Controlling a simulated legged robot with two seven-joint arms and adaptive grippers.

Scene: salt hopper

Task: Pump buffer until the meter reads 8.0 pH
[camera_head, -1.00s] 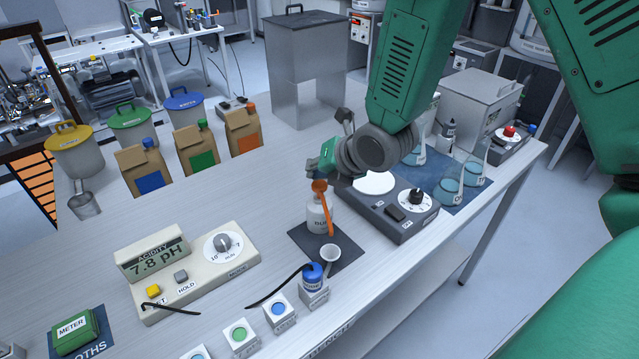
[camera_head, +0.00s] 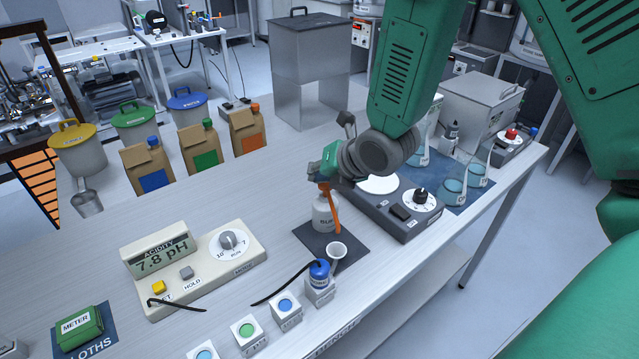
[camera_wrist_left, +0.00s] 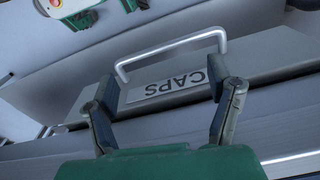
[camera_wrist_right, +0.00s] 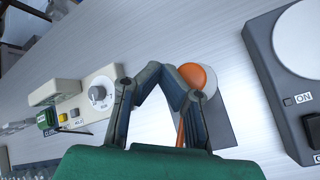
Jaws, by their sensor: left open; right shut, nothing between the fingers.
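The acidity meter (camera_head: 190,265) on the left of the bench reads 7.8 pH. The white buffer bottle (camera_head: 325,214) with an orange pump stands on a dark mat, a small white cup (camera_head: 337,250) in front of it. My right gripper (camera_head: 322,180) is shut and empty, right at the top of the pump; in the right wrist view its fingertips (camera_wrist_right: 176,88) are beside the orange pump head (camera_wrist_right: 198,76). Whether they touch it I cannot tell. My left gripper (camera_wrist_left: 165,95) is open, seen only in its wrist view, with its fingers about a handle on a CAPS drawer (camera_wrist_left: 180,85).
A blue-capped probe (camera_head: 319,273) with a black cable stands in a holder at the front edge. A stirrer plate (camera_head: 405,215) and flasks (camera_head: 453,190) are right of the bottle. Paper bags (camera_head: 200,147) stand at the back.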

